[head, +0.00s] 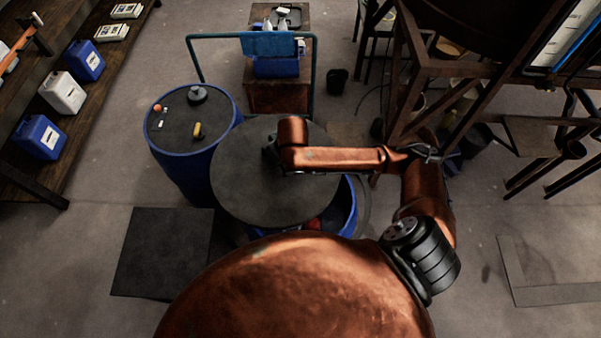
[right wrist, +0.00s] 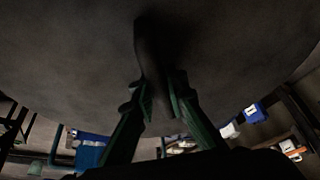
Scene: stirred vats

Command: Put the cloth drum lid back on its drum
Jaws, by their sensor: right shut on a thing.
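The drum lid is a large dark grey disc (head: 262,200) in the middle of the head view. My right gripper (head: 270,152) is shut on its handle near the disc's upper part. In the right wrist view the green fingers (right wrist: 160,105) close on the dark handle (right wrist: 152,60), with the lid (right wrist: 70,45) spread behind. The open blue drum (head: 351,208) shows at the lid's lower right, its mouth partly uncovered with something red inside. The lid overlaps the drum and sits off to its left; the gap in height cannot be told. My left gripper is not in view.
A closed blue drum (head: 180,165) with small objects on top stands close at the left. A metal frame (head: 410,90) rises at the right. A dark square mat (head: 160,255) lies on the floor at lower left.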

